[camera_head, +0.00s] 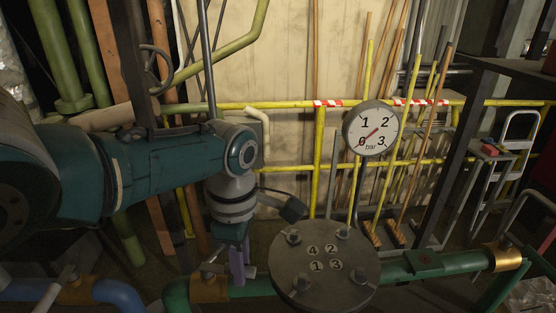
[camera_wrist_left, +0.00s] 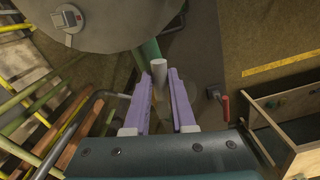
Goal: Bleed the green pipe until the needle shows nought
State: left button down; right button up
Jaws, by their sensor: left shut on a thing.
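The green pipe (camera_head: 400,270) runs along the bottom of the head view with a round steel cover (camera_head: 325,262); several bolts and the numbers 1 to 4 show on it. My left gripper (camera_head: 238,270) points down at the pipe just left of the cover. In the wrist view its purple jaws (camera_wrist_left: 163,85) are shut on a light grey stub (camera_wrist_left: 159,70). What the stub joins is mostly hidden. The round bar gauge (camera_head: 370,128) faces me; its red needle lies on the line between 0 and 2, and I cannot tell which end is the tip. My right gripper is not in view.
A blue pipe (camera_head: 112,292) lies at the lower left. Yellow rails (camera_head: 280,104) and several brooms (camera_head: 405,150) stand behind the gauge. A grey stepladder (camera_head: 492,160) is at the right. The wrist view shows a red-handled lever (camera_wrist_left: 224,105) and a wooden box (camera_wrist_left: 290,115) at the right.

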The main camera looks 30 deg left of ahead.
pick_arm(q)
jog(key=shift+w+f+n+b, duration=0.1)
jog(key=shift+w+n+b, duration=0.2)
jog(key=shift+n+b, duration=0.1)
jog(key=shift+w+a+n, duration=0.15)
jog(key=shift+n, duration=0.15)
jog(key=c, duration=1.2)
grip_release()
jog(key=o, duration=0.5)
jog(key=shift+r, duration=0.2)
